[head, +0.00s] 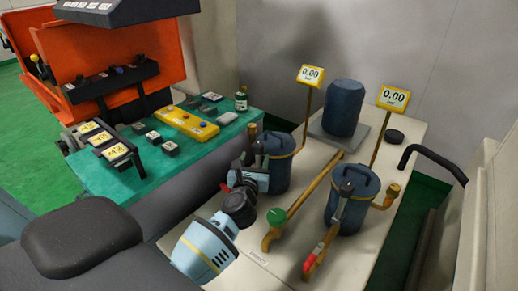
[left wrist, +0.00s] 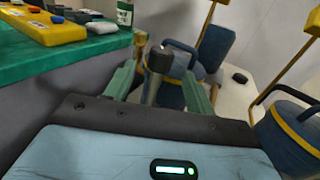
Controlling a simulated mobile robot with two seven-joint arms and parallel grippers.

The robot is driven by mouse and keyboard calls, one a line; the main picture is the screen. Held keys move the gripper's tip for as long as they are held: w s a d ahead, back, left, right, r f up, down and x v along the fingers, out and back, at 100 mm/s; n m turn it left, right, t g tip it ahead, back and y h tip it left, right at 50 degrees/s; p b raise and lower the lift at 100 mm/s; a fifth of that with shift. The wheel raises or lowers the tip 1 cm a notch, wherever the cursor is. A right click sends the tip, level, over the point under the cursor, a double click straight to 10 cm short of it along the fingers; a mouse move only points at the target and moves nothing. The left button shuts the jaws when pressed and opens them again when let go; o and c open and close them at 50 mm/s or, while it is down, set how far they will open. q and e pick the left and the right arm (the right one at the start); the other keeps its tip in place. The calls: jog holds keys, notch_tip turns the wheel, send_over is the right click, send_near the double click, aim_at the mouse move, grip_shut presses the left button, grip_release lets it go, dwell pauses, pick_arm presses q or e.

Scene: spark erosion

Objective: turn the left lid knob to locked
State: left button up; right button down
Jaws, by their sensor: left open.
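The left canister (head: 280,172) is dark blue with a round lid and stands on the pale bench. Its dark lid knob (left wrist: 158,60) shows in the left wrist view as a black-topped grey lever between my fingers. My left gripper (head: 254,160) is open at the canister's left side, with one finger on each side of the knob. I see no clear contact between fingers and knob. Its green fingers also show in the left wrist view (left wrist: 163,75). In the head view the gripper partly hides the knob. I cannot read any lock mark. My right gripper is out of view.
A right canister (head: 352,210) with a similar lever stands nearby. Brass pipes with a green handle (head: 276,217) and a red handle (head: 311,260) lie in front. Two displays read 0.00. A teal table (head: 130,190) with small boxes and a bottle (head: 241,100) is left.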

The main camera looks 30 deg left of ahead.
aim_at(257, 152)
pick_arm(q)
jog(key=x, duration=0.5)
jog(key=shift+d+f+b, duration=0.1)
jog(key=shift+f+b, duration=0.05)
jog(key=shift+b, duration=0.15)
jog(key=shift+x, duration=0.8)
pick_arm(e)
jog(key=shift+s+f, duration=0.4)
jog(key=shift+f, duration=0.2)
